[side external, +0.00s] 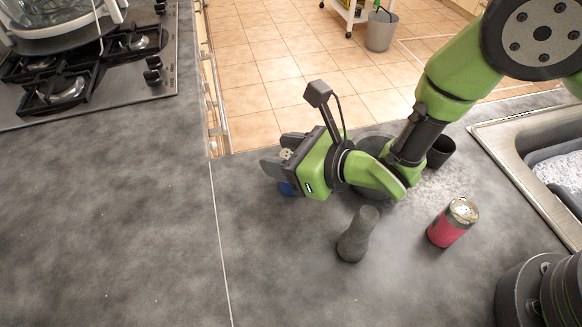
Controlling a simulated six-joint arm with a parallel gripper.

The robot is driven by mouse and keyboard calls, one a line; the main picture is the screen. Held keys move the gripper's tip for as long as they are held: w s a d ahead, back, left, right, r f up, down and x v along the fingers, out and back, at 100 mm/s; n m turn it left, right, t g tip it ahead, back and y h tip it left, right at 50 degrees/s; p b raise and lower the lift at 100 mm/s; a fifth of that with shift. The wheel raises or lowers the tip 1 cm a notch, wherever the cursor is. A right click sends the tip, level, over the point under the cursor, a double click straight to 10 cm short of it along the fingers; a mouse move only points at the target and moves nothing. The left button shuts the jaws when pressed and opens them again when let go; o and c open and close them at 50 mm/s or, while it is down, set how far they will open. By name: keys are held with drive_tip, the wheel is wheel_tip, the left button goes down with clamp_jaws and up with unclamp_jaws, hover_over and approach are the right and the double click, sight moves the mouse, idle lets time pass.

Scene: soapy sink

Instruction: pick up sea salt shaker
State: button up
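A blue container (287,188) shows just below my gripper (282,153), left of the picture's centre. A pale, speckled top (286,154) shows between the two grey fingers and seems to belong to it. The fingers stand on either side of this top; whether they press on it cannot be told. Most of the blue body is hidden by my gripper. A red shaker-like can (450,222) with a silvery top stands upright on the counter to the right. No label can be read, so which one is the sea salt shaker is not clear.
A dark grey waisted shaker or mill (356,236) stands in front of my gripper. A black cup (440,152) and a dark round vessel (371,144) are behind my arm. A metal sink (520,165) is right, a gas hob (90,70) far left. The left counter (110,220) is clear.

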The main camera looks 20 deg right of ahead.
drive_tip(key=c, duration=0.5)
drive_tip(key=shift+o, duration=0.2)
drive_tip(key=shift+r, duration=0.15)
wheel_tip(320, 180, up, 10)
drive_tip(key=shift+f, duration=0.1)
drive_tip(key=w+d+r+m+t+h, duration=0.1)
drive_tip(key=d+r+m+h, duration=0.1)
drive_tip(key=d, duration=0.8)
drive_tip(key=w+d+r+m+t+h, duration=0.1)
drive_tip(key=d+r+m+h, duration=0.2)
drive_tip(key=d+r, duration=0.4)
drive_tip(key=w+d+r+m+t+h, duration=0.1)
drive_tip(key=d+r+m+h, duration=0.2)
drive_tip(key=d, duration=0.9)
drive_tip(key=shift+w+d+r+h, duration=0.4)
drive_tip(key=shift+r+h, duration=0.2)
drive_tip(key=shift+r, duration=0.35)
